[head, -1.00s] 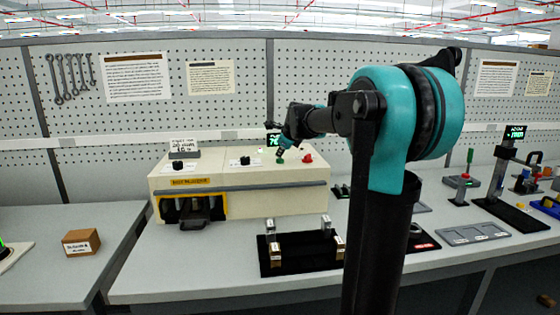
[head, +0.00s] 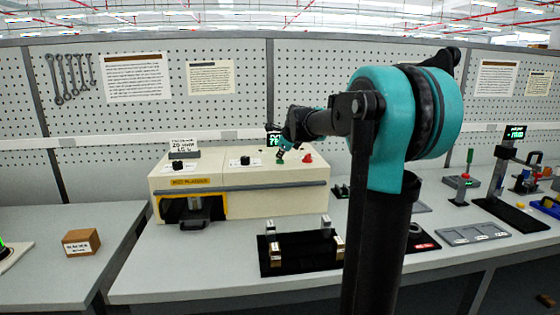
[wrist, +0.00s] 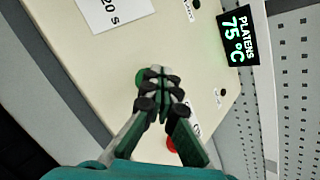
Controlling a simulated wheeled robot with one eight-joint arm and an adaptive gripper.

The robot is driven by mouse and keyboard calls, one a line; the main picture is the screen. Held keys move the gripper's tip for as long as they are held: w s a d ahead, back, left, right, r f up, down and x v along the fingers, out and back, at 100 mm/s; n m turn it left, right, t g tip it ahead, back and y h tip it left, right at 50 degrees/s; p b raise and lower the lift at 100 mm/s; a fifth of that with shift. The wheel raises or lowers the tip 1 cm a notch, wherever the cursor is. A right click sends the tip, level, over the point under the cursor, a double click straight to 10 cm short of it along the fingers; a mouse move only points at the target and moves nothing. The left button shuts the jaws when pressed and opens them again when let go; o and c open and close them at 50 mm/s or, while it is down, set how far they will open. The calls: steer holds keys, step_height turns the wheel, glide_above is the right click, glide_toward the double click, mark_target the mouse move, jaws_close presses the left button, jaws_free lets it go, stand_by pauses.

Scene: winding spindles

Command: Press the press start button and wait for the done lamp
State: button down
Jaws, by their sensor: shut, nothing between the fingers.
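The cream press (head: 270,202) stands on the bench, with a yellow-framed opening at its left front. Its green button (wrist: 140,80) shows at the left edge of my fingertips in the wrist view, partly hidden by them. My gripper (wrist: 158,84) is shut and empty, with its tips over or against the button; contact cannot be told. In the head view my gripper (head: 282,153) is small, above the press top. A red button (head: 307,158) sits to its right. A display (wrist: 238,37) reads PLATENS 75 °C. I cannot make out a lit done lamp.
A black stand with metal posts (head: 290,267) lies in front of the press. A brown box (head: 81,242) is on the left bench. A grey tray (head: 478,233) and a display post (head: 508,160) stand at right. The pegboard wall is close behind.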

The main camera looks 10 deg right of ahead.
mark_target(281, 161)
steer(key=shift+r, duration=0.85)
steer(key=shift+r, duration=2.5)
